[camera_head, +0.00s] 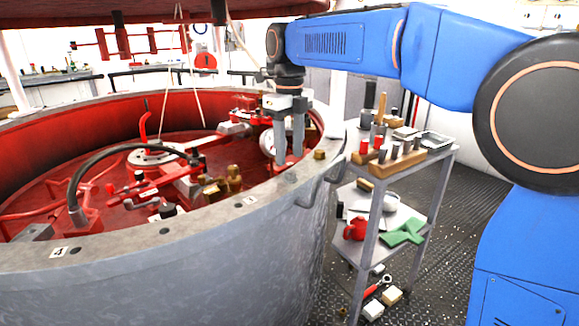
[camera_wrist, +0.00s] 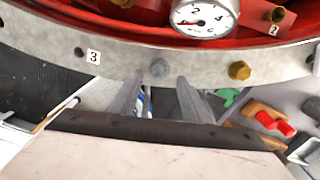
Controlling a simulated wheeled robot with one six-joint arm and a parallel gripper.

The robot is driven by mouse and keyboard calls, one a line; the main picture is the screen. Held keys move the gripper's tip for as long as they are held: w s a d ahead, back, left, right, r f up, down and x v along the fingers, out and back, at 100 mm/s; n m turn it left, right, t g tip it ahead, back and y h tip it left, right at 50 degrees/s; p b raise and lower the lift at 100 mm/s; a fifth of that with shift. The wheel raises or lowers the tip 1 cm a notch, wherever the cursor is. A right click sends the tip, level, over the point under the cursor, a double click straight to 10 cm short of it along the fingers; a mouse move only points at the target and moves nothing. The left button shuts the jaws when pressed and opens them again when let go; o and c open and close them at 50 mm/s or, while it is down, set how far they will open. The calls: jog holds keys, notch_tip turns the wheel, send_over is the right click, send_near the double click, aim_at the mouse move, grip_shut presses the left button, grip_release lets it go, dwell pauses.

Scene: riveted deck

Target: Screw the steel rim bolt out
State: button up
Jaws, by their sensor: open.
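The steel rim bolt (camera_wrist: 160,69) is a small grey head on the vat's grey rim (camera_wrist: 120,64). In the wrist view it shows just past my fingertips, in line with the gap between them. In the head view it is a small grey shape (camera_head: 290,177) on the rim, just below the fingers. My gripper (camera_wrist: 159,82) is open and empty, fingers pointing down in the head view (camera_head: 289,160). I see no contact with the bolt. A brass bolt (camera_wrist: 239,70) stands on the rim to its right, also visible in the head view (camera_head: 319,155).
A pressure gauge (camera_wrist: 205,16) sits inside the rim. Label 3 (camera_wrist: 93,56) and a dark hole (camera_wrist: 79,51) lie left of the bolt. A red valve assembly (camera_head: 180,180) fills the vat. A cart (camera_head: 400,165) with tools stands to the right, close to the vat.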

aim_at(289, 172)
jog(key=shift+f, duration=2.45)
jog(key=shift+c, duration=0.6)
jog(key=c, duration=0.9)
